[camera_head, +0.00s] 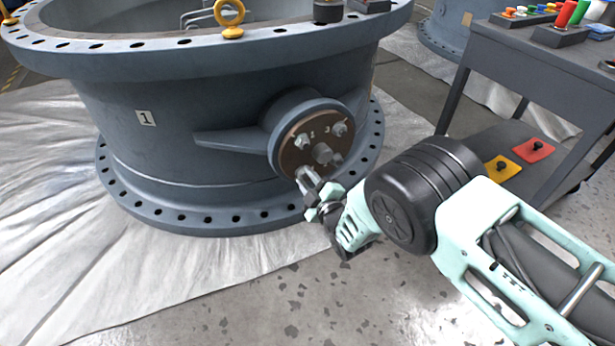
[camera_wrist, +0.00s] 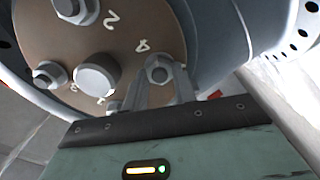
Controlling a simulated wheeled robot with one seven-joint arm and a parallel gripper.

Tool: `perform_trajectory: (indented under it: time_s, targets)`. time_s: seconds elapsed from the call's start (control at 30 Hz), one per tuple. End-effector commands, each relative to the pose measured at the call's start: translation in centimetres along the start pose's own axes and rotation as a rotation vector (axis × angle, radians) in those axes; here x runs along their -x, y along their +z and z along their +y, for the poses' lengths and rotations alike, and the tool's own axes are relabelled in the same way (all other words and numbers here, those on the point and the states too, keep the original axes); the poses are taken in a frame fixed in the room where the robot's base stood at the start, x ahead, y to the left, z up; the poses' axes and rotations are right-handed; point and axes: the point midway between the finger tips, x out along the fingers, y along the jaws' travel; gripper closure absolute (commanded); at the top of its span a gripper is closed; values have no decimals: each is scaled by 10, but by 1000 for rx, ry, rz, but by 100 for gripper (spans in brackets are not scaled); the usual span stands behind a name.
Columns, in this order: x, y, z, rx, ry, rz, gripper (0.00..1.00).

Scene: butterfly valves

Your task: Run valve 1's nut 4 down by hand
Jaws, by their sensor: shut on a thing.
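Valve 1 (camera_head: 200,130) is a large blue-grey ring body with a "1" label. Its side boss carries a round brown plate (camera_head: 300,160) with numbered nuts around a central stub (camera_head: 323,153). In the wrist view, nut 4 (camera_wrist: 158,70) is a grey hex nut on a stud beside the painted "4". My gripper (camera_head: 307,180) is at the lower left of the plate in the head view. Its two fingers (camera_wrist: 160,84) stand on either side of nut 4 and are shut on it. In the head view the fingers largely hide this nut.
Other nuts sit close by on the plate, such as one at the top (camera_wrist: 75,10) and one at the left (camera_wrist: 48,73). A dark cart (camera_head: 545,60) with small parts stands to the right. The floor (camera_head: 290,310) in front is clear.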

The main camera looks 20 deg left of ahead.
Motion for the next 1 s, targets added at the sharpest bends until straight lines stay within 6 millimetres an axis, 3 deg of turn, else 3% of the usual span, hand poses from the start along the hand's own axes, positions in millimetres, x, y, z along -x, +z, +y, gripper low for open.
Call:
perform_trajectory:
  time_s: [0.6,1.0]
  targets:
    - [0,1,1,-587,1,-2,96]
    - [0,1,1,-886,-1,0,96]
